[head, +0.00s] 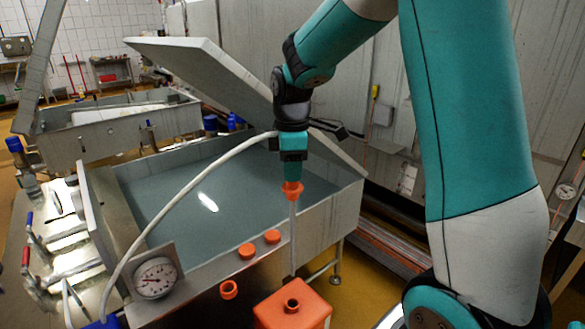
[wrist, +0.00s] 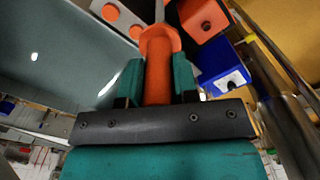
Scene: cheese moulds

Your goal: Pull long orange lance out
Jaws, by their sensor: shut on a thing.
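The long lance has an orange handle and collar (head: 293,189) with a thin grey rod (head: 293,235) hanging nearly upright below. My gripper (head: 292,165) is shut on the orange handle, which also shows between the jaws in the wrist view (wrist: 156,75). The rod's lower end appears near the back edge of an orange canister (head: 300,311) with a dark round opening on top. In the head view the tip seems to end above and behind that opening. In the wrist view the orange canister (wrist: 213,28) is right of the rod.
A steel vat of greyish liquid (head: 325,215) stands behind the lance, its tilted lid (head: 210,75) above. A pale hose (head: 165,205) arches left from near my gripper. Orange caps (head: 247,251) line the vat's front. A pressure gauge (head: 156,278) is at left, a blue canister (wrist: 208,62) beside the orange one.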

